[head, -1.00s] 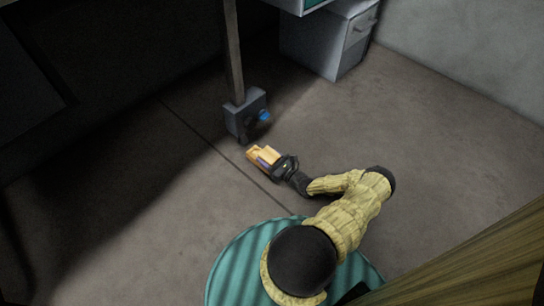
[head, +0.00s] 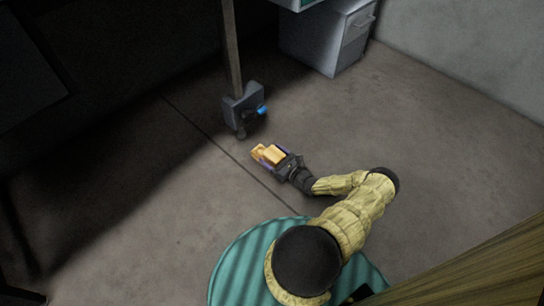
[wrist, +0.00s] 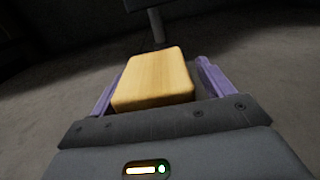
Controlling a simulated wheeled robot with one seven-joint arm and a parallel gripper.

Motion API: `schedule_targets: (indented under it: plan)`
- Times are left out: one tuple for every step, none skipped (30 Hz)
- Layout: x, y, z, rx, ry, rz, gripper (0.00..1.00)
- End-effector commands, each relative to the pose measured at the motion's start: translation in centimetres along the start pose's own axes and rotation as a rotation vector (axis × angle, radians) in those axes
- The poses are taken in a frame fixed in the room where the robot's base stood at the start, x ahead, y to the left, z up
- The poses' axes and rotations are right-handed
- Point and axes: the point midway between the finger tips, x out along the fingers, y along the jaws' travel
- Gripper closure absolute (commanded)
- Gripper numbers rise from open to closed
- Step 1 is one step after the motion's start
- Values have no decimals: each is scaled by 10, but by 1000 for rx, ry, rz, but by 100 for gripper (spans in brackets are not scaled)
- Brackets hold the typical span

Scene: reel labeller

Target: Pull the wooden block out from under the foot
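The wooden block (head: 274,155) is pale yellow-orange and lies low over the floor, clear of the foot (head: 242,107), with bare floor between them. The foot is a grey piece with a blue knob at the bottom of a post. My gripper (head: 267,153) has purple fingers on both sides of the block and appears shut on it. In the wrist view the block (wrist: 155,80) sits between the fingers, close in front of the palm. The foot and post stand beyond it, partly hidden by the block. Whether the block touches the floor is hard to tell.
A grey drawer cabinet (head: 327,38) stands at the back right. A teal striped round surface (head: 238,265) is at the bottom, beneath my arm. A brown wooden surface (head: 485,265) fills the lower right corner. The floor around the block is open.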

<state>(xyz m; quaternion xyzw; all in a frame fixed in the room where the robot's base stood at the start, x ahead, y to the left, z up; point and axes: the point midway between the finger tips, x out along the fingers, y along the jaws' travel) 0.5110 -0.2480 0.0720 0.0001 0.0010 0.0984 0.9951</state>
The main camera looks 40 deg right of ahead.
Motion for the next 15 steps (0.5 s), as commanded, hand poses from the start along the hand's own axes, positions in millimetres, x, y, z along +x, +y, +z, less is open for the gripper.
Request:
schedule_targets:
  plan:
    - [0, 0, 0, 0, -1, 0, 20]
    - [0, 0, 0, 0, -1, 0, 20]
    - [0, 0, 0, 0, -1, 0, 20]
    - [0, 0, 0, 0, -1, 0, 20]
    - [0, 0, 0, 0, -1, 0, 20]
    - [0, 0, 1, 0, -1, 0, 20]
    - [0, 0, 1, 0, -1, -1, 20]
    - [-1, -1, 1, 0, -1, -2, 20]
    - [-3, -1, 1, 0, -1, -2, 20]
    - [-4, -1, 1, 0, -1, -1, 20]
    - [-7, -1, 2, -1, -1, -2, 20]
    - [-10, -1, 2, -1, 0, -1, 20]
    - [-14, 0, 2, -1, 0, 0, 20]
    - [-18, 0, 2, -1, 1, 0, 20]
    - [-24, 0, 3, 0, 0, 0, 20]
